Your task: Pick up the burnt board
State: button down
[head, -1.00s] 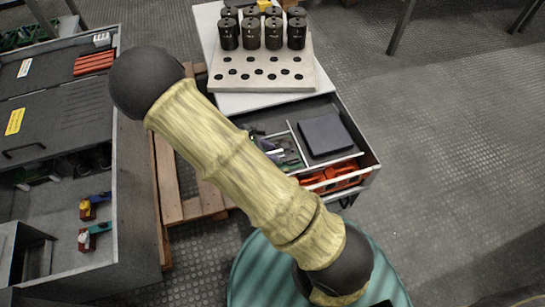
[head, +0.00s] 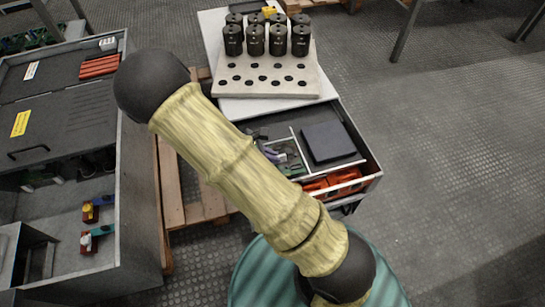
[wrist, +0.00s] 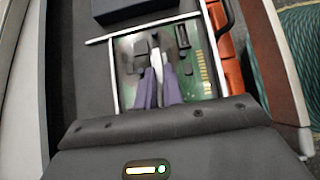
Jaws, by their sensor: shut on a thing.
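The burnt board (wrist: 202,72) is a green circuit board with black chips, a row of gold contacts and a dark, greyish patch at its left. It lies in a divided compartment of the open drawer in the wrist view. In the head view a small part of the board (head: 291,156) shows past my arm. My gripper (wrist: 157,66) points down at the board, its purple fingers close together and shut on it. I cannot tell whether the board is lifted off the drawer floor.
The open drawer (head: 366,152) also holds a dark box (head: 328,142) and orange items (head: 335,180) beyond thin dividers. Black capacitors stand in a holed rack (head: 265,85) on the cabinet top. A grey bench (head: 140,200) stands left, a pallet (head: 172,185) between.

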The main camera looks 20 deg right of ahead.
notch_tip(320, 180, up, 9)
jog(key=p, duration=0.4)
jog(key=shift+r+p, duration=0.15)
jog(key=shift+p, duration=0.15)
dwell(1.5)
